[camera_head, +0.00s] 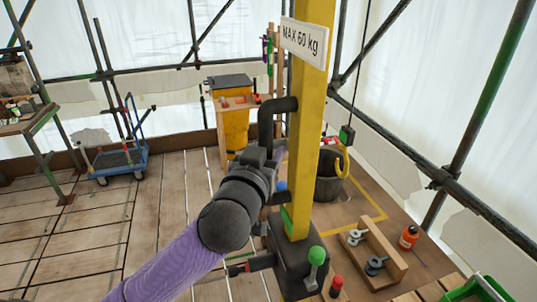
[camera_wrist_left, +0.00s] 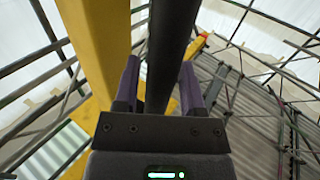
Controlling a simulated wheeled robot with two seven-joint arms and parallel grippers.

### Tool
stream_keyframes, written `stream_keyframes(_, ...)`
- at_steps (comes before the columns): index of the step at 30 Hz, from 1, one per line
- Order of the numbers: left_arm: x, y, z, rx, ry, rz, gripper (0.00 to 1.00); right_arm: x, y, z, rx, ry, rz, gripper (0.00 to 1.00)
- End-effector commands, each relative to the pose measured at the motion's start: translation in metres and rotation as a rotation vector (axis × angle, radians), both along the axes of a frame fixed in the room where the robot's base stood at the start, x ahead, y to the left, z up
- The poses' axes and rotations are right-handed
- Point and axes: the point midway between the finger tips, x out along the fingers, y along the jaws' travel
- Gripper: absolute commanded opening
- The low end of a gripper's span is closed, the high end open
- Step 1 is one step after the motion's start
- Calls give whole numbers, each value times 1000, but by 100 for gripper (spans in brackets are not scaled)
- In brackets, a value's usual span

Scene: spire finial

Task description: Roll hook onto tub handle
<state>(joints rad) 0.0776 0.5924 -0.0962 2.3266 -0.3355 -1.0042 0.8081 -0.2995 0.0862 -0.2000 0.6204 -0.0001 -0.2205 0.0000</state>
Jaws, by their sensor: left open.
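The yellow hook (camera_head: 343,161) hangs below a green block (camera_head: 346,134) on a dark cable, right of the yellow post. The black tub (camera_head: 327,187) stands on the floor behind the post, just below the hook. Its handle is not clear, and I cannot tell whether the hook touches it. My left gripper (camera_head: 270,150) is at the post's left side, by a bent black bar (camera_head: 266,115). In the left wrist view my open left gripper (camera_wrist_left: 160,66) has a finger on each side of a dark bar (camera_wrist_left: 171,40). My right gripper is not in view.
The yellow post (camera_head: 312,110) bears a MAX 60 kg sign (camera_head: 303,41). Its dark base has a green-knobbed lever (camera_head: 316,256). A wooden tray (camera_head: 374,250) and an orange bottle (camera_head: 408,237) are at right. A blue trolley (camera_head: 118,160) stands left on open planks.

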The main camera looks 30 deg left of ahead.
Motion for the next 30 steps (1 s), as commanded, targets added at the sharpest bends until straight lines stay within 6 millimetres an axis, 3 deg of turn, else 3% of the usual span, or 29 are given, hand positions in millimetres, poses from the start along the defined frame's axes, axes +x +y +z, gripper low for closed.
stream_keyframes(6, 19, 5, 2, 0, 0, -1, 52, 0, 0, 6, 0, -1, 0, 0)
stream_keyframes(14, 21, 6, 0, 0, 1, -1, 52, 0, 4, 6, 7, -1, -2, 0)
stream_keyframes(22, 21, 6, 0, 0, 1, -1, 0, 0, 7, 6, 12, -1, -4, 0)
stream_keyframes(30, 21, 5, 0, 0, 1, -1, 0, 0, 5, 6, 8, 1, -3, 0)
